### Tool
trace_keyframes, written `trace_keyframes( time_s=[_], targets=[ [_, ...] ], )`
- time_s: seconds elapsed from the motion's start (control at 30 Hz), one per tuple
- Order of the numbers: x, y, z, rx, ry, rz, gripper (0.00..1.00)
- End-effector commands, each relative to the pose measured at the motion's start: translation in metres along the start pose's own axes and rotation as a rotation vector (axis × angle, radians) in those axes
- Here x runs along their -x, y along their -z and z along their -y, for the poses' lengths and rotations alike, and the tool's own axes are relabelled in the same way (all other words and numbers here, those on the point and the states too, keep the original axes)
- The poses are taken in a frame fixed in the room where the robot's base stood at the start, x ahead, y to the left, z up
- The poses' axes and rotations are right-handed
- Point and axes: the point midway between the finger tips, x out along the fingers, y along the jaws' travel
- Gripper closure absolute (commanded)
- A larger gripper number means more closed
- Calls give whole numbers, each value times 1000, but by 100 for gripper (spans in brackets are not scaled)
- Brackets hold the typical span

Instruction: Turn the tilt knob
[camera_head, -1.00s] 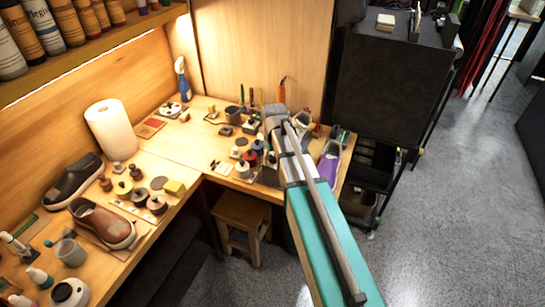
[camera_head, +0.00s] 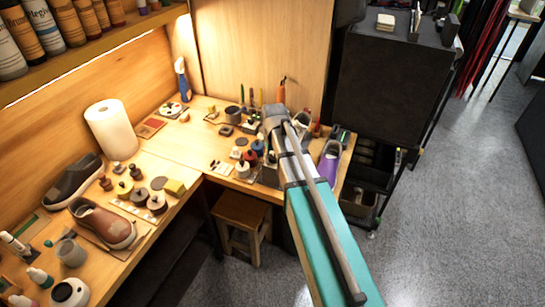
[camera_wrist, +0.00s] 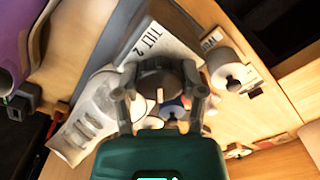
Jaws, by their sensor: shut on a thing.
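The tilt knob (camera_wrist: 160,78) is dark and round with a white pointer line, in the middle of the wrist view. A white plate (camera_wrist: 160,42) marked "TILT 2" lies beside it. My gripper (camera_wrist: 160,95) has one finger on each side of the knob and is shut on it. In the head view my arm reaches over the right end of the bench, and its wrist (camera_head: 276,118) hides the knob and the fingers.
A purple shoe (camera_wrist: 14,40) is at the left of the wrist view and near the bench's right end in the head view (camera_head: 329,165). A white spool-like item (camera_wrist: 228,70) stands right of the knob. Small bottles and tools crowd the bench nearby.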

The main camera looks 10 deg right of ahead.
Motion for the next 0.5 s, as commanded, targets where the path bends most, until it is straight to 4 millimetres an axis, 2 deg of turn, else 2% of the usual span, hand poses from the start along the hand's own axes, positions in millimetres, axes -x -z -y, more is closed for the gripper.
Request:
trace_keyframes(
  time_s=[0.17, 0.5],
  targets=[
    [0, -1, 0, 37, 0, 1, 89],
    [0, -1, 0, 276, 0, 2, 89]
  ],
)
